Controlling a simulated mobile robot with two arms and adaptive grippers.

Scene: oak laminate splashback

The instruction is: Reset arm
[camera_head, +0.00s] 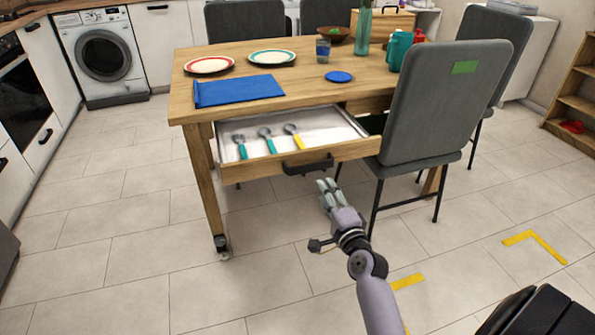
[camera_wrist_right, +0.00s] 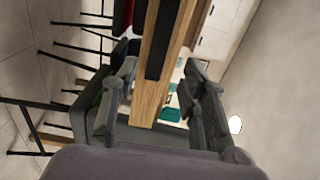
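My right gripper (camera_head: 327,185) is in front of the table, just below and to the right of the open drawer's dark handle (camera_head: 308,165). In the right wrist view its two fingers (camera_wrist_right: 152,95) stand apart with nothing held between them. The wooden drawer front (camera_wrist_right: 150,95) and the dark handle (camera_wrist_right: 162,40) show beyond and between the fingers; the handle looks clear of them. The drawer (camera_head: 350,152) is pulled out and holds two teal-handled utensils (camera_head: 267,142) and one yellow-handled one (camera_head: 295,138). My left gripper is not in view.
The wooden table (camera_head: 300,90) carries plates (camera_head: 209,65), a blue cloth or mat (camera_head: 238,90) and a teal jug (camera_head: 399,50). A grey chair (camera_head: 440,110) stands close to the right of my gripper. The tiled floor (camera_head: 130,230) at left is clear.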

